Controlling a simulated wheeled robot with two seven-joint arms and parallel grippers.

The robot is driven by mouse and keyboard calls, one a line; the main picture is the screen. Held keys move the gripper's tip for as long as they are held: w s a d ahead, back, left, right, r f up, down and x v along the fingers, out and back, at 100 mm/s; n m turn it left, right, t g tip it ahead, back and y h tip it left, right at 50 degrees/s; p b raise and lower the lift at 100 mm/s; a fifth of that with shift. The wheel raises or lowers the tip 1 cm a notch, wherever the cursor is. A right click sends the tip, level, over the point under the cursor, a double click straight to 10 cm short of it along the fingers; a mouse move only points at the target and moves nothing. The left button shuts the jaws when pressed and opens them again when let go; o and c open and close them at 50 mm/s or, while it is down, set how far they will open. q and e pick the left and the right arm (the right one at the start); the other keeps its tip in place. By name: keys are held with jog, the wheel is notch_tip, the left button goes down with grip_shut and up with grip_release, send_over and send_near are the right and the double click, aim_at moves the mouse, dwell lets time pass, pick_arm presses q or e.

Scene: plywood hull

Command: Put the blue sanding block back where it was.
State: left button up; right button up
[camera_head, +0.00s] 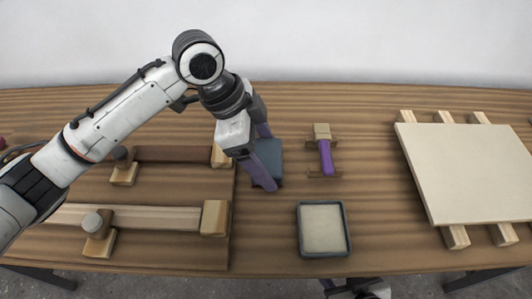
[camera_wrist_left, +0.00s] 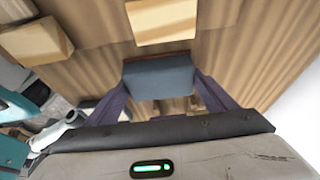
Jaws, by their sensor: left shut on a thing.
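The blue sanding block (camera_head: 268,158) is between the purple fingers of my left gripper (camera_head: 266,163), which is shut on it. It is over the table between the clamps on the left and the purple-handled tool. The wrist view shows the block (camera_wrist_left: 158,76) from above, with a finger of the left gripper (camera_wrist_left: 158,88) at each end. Part of the block is hidden by a finger in the head view. I cannot tell whether it touches the table.
A shallow tray (camera_head: 347,245) with a blue-grey rim stands near the front edge. A purple-handled tool (camera_head: 326,158) lies on a small wooden rest. Wooden bar clamps (camera_head: 160,217) lie at left. A pale board (camera_head: 465,170) rests on battens at right. Bare table lies behind the tool.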

pick_arm(q)
jog(key=o, duration=1)
jog(key=shift+f, duration=0.1)
jog(key=v, duration=1.2)
